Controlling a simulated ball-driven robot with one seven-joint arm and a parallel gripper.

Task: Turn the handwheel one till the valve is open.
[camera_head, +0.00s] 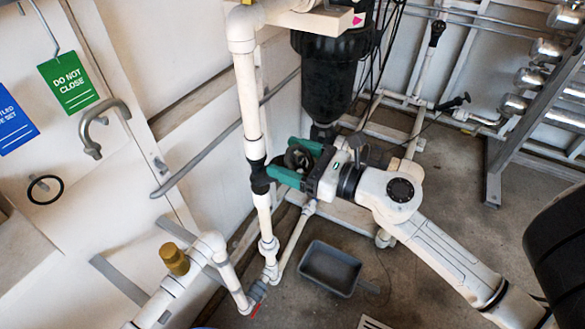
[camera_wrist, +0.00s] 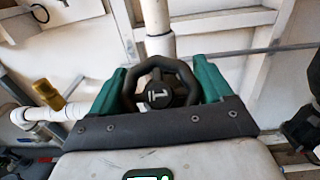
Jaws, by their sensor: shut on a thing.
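The handwheel (camera_wrist: 160,92) is dark, with a rounded polygonal rim and a white mark like a 1 on its hub. It sits on a dark valve body on the upright white pipe; in the head view the wheel (camera_head: 298,158) is partly hidden by my gripper. My gripper (camera_head: 288,162) has green fingers and reaches in from the right, one finger on each side of the wheel. In the wrist view the green fingers (camera_wrist: 160,88) flank the rim left and right, shut on it. The valve's inside is hidden.
A brass-coloured fitting (camera_head: 174,259) is on the lower white pipe. A black filter housing (camera_head: 330,75) hangs behind my gripper. A grey tray (camera_head: 330,268) lies on the floor. A green tag (camera_head: 68,82) reading DO NOT CLOSE hangs at left. A metal rack (camera_head: 530,110) stands at right.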

